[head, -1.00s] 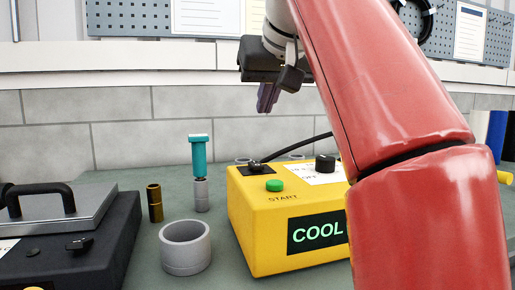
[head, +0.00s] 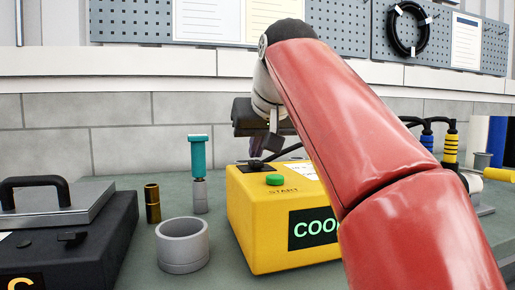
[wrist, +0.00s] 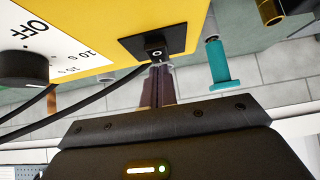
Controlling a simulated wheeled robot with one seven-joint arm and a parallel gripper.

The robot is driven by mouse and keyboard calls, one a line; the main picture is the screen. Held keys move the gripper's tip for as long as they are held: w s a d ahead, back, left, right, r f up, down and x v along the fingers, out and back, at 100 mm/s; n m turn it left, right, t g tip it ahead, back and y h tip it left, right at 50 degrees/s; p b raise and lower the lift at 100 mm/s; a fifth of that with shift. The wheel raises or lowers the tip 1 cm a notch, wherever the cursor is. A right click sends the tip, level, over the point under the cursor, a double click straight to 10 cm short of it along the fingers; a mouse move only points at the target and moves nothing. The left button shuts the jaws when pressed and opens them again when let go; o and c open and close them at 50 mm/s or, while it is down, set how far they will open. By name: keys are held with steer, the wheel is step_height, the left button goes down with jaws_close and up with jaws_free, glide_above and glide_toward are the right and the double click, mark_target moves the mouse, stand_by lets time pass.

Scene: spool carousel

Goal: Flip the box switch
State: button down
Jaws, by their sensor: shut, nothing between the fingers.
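The yellow box (head: 250,230) stands on the bench, with a green START button (head: 274,180) and a lit display reading COOL, partly behind my arm. Its black switch (wrist: 156,46) sits on a square black plate on the box's top in the wrist view. In the head view the switch is mostly hidden behind my gripper (head: 256,154). My gripper (wrist: 158,67) is shut and empty. Its fingertips are right by the switch; I cannot tell whether they touch it.
A teal-topped peg (head: 198,155), a brass tube (head: 153,203) and a grey ring (head: 183,245) stand left of the box. A black machine with a handled lid (head: 75,245) is at far left. A black knob (wrist: 22,68) and cables are near my gripper.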

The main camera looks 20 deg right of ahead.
mark_target(260, 163)
steer(key=shift+w+f, duration=0.15)
steer(key=shift+f, duration=0.2)
steer(key=shift+s+f, duration=0.15)
steer(key=shift+s, duration=0.65)
steer(key=r+p, duration=0.2)
steer(key=r, duration=0.1)
steer(key=r+p, duration=0.2)
steer(key=p, duration=0.1)
steer(key=shift+s+r, duration=0.2)
steer(key=shift+r, duration=0.2)
steer(key=b+v, duration=0.1)
steer(key=v, duration=0.8)
steer(key=shift+s+f, duration=0.2)
